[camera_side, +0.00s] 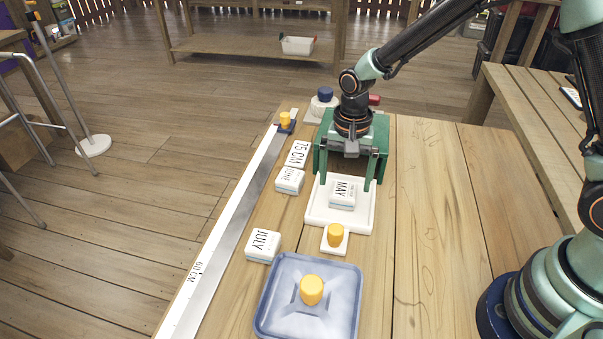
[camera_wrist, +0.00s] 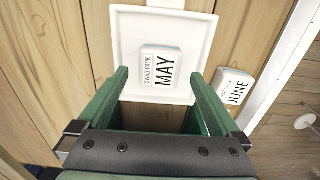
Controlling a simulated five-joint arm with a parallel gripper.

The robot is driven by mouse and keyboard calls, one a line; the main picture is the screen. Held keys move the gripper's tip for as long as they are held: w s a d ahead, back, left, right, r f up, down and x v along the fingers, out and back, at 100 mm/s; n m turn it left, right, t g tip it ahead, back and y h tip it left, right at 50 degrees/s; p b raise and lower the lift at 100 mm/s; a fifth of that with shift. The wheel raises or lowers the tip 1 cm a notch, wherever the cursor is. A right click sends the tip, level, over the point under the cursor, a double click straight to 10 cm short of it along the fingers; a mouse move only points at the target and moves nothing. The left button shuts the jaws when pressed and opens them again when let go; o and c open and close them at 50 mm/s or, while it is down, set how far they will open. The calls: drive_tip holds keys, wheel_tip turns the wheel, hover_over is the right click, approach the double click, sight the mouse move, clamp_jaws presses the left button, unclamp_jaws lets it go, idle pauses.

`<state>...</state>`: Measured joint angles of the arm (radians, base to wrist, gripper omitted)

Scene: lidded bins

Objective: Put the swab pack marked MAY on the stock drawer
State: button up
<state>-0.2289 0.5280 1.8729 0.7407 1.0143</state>
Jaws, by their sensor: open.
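The swab pack marked MAY (camera_side: 342,194) is a small white block with a pale blue edge. It lies flat, label up, on a shallow white tray (camera_side: 313,215), which looks like the stock drawer, though I see no label on it. In the wrist view the MAY pack (camera_wrist: 161,67) sits well inside the rim of the tray (camera_wrist: 205,25). My green gripper (camera_side: 346,186) is open over the tray's far part. In the wrist view its fingertips (camera_wrist: 159,73) are spread on either side of the pack's near end, and nothing is held between them.
A JUNE pack (camera_side: 290,180) and a JULY pack (camera_side: 263,246) lie left of the tray. A yellow knob (camera_side: 335,235) stands at the tray's near side, before a blue lidded bin (camera_side: 345,325). A metal ruler strip (camera_side: 232,220) runs along the left edge. The right tabletop is clear.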

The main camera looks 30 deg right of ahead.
wheel_tip(320, 180, up, 8)
wheel_tip(320, 180, up, 8)
drive_tip(key=f+n+t, duration=0.1)
drive_tip(key=n+t, duration=0.1)
drive_tip(key=n, duration=0.1)
hover_over(344, 190)
drive_tip(key=s+d, duration=0.4)
drive_tip(key=s+d+r+n+t, duration=0.3)
drive_tip(key=s+d+r+n, duration=0.1)
drive_tip(key=s+d+n, duration=0.1)
drive_tip(key=shift+s+d+r+n+t, duration=0.25)
drive_tip(key=shift+s+n, duration=0.25)
drive_tip(key=shift+s, duration=0.75)
